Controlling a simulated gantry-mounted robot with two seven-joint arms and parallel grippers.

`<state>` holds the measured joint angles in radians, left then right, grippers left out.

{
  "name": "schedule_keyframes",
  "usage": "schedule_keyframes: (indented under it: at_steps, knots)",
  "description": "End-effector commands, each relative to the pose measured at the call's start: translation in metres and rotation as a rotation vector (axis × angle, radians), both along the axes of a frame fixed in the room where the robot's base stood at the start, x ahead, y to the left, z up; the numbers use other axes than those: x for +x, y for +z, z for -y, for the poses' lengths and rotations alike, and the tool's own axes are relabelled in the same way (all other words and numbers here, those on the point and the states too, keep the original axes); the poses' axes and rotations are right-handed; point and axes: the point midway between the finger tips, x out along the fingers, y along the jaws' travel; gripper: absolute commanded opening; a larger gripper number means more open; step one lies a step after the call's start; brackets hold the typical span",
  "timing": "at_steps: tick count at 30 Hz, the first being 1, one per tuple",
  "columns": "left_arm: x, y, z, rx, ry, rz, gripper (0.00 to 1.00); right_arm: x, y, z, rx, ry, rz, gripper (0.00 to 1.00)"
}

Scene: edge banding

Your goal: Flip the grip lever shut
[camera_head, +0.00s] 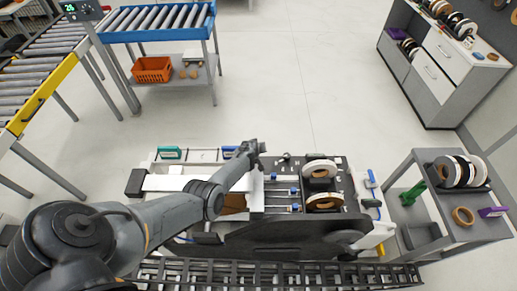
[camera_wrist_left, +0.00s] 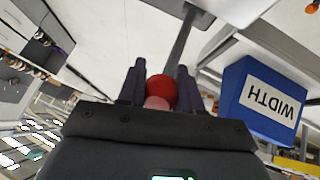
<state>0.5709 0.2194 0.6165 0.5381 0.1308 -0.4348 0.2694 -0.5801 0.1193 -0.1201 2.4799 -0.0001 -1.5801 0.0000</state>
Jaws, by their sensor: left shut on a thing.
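In the left wrist view a red ball knob (camera_wrist_left: 161,90) sits between the two dark fingers of my left gripper (camera_wrist_left: 160,78). The gripper is shut on this knob, which looks like the end of the grip lever. A grey bar (camera_wrist_left: 179,48) extends upward behind the knob. In the head view my left gripper (camera_head: 252,150) is over the back edge of the edge-banding machine (camera_head: 290,236); the knob is hidden there. A blue block marked WIDTH (camera_wrist_left: 262,100) stands just right of the fingers in the wrist view. My right gripper is not in view.
A grey side cart (camera_head: 465,245) with tape rolls stands right of the machine. A roller conveyor (camera_head: 50,60) and an orange crate (camera_head: 152,69) are at the upper left. Floor behind the machine is clear.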

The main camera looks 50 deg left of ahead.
Motion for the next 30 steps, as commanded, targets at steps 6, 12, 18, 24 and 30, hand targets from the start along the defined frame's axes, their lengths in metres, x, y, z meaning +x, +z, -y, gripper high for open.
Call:
schedule_keyframes:
  at_steps: [6, 12, 18, 24, 30]
  knots:
    - [0.0, 0.0, -0.001, 0.001, 0.001, 0.0, 0.54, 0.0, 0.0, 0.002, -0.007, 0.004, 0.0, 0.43]
    - [0.0, 0.0, 0.0, 0.0, 0.001, -0.001, 0.59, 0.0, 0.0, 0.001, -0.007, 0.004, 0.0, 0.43]
    - [-0.001, 0.002, 0.001, 0.0, 0.0, -0.001, 0.59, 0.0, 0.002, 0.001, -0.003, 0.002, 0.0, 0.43]
    - [-0.007, 0.014, 0.005, 0.001, -0.001, 0.0, 0.59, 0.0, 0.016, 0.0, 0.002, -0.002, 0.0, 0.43]
    - [-0.02, 0.032, 0.014, 0.0, 0.001, -0.001, 0.59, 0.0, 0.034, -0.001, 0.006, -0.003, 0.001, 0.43]
